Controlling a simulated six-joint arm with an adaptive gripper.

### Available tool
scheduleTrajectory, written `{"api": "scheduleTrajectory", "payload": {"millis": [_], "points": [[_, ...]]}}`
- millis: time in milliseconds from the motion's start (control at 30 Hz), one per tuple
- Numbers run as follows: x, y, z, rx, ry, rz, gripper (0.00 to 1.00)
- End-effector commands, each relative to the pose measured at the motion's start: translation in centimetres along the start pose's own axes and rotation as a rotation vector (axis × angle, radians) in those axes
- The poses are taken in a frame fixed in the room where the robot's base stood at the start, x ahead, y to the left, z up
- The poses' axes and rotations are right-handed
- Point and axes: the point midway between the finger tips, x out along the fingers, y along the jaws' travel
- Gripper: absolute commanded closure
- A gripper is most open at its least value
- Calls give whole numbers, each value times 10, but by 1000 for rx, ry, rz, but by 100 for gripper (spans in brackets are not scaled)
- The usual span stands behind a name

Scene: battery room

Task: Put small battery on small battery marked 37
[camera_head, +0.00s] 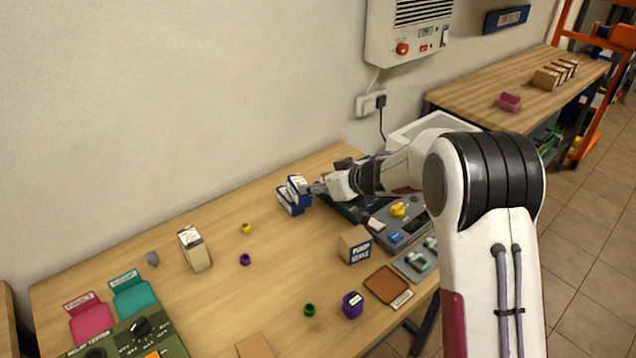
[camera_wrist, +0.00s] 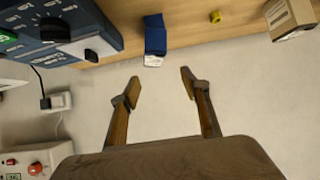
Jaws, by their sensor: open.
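Two small blue batteries with white faces are close together near the back of the table. One (camera_head: 299,184) is higher in the head view and the other (camera_head: 288,203) is lower and to its left. They touch or overlap, and I cannot tell how they rest on each other. The number 37 is not readable. In the wrist view, blue battery surfaces (camera_wrist: 155,38) lie beyond my fingertips. My gripper (camera_head: 313,189) is just right of the upper battery. In the wrist view my gripper (camera_wrist: 159,79) has its fingers apart with nothing between them.
Right of the batteries are a dark blue unit (camera_wrist: 50,30) and a grey panel (camera_head: 385,222). A cardboard box (camera_head: 355,245), a purple battery-like block (camera_head: 352,305) and a beige carton (camera_head: 195,250) stand on the table. The wood left of the batteries is mostly clear.

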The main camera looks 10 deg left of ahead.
Motion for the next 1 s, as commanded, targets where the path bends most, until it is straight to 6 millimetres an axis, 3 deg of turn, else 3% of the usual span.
{"api": "scheduleTrajectory", "payload": {"millis": [667,867,1000], "points": [[-6,4,-5,1,5,18,54],[-33,22,-23,4,21,103,54],[-67,39,-39,12,31,198,54]]}}
